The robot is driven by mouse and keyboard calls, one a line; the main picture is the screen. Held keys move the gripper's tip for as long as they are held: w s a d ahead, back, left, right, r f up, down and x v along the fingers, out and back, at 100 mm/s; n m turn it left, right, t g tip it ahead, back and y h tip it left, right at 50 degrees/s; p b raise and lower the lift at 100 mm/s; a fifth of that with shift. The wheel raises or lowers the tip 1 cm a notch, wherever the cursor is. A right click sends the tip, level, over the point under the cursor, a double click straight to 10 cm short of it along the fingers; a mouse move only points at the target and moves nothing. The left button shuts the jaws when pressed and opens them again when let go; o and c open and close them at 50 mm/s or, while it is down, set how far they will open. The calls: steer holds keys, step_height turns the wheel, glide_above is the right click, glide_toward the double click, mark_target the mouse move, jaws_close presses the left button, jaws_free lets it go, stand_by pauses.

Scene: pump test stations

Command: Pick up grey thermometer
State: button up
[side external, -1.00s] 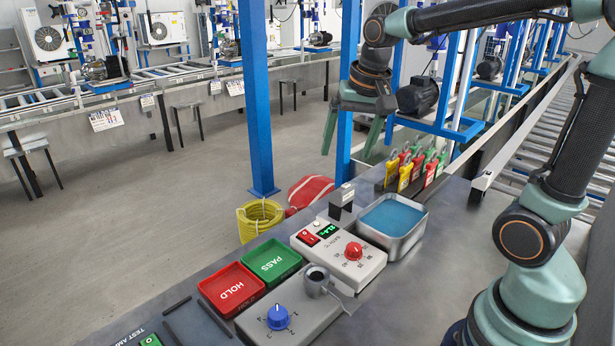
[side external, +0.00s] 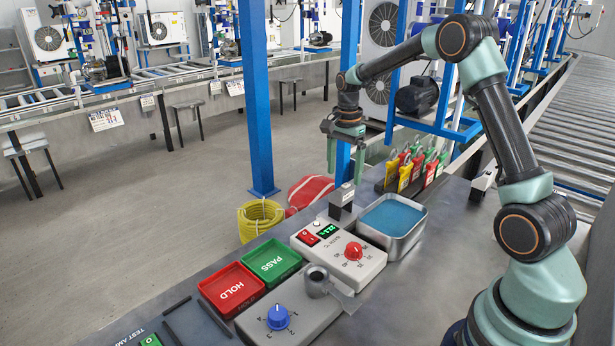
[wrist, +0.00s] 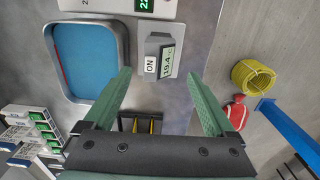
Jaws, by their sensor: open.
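The grey thermometer (side external: 342,200) stands on the bench near its far edge, between the blue water bath and the red bag on the floor. In the wrist view the thermometer (wrist: 160,58) shows an ON label and a display that seems to read 19.4 °C. My gripper (side external: 346,172) is open and empty, pointing down above and a little behind the thermometer. In the wrist view my gripper (wrist: 160,78) has its fingers spread, with the thermometer between and just beyond the tips. Nothing touches it.
The water bath (side external: 424,216) is close beside the thermometer. Upright padlocks (side external: 404,177) on a rack stand behind it, near my gripper. A control box (side external: 370,268) with a red knob is in front. The bench edge drops to the floor, with a yellow coil (side external: 258,222).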

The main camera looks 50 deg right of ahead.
mark_target(341, 197)
steer(key=f, duration=0.8)
steer(key=shift+a+f, duration=0.15)
steer(key=shift+a, duration=0.2)
jaws_close()
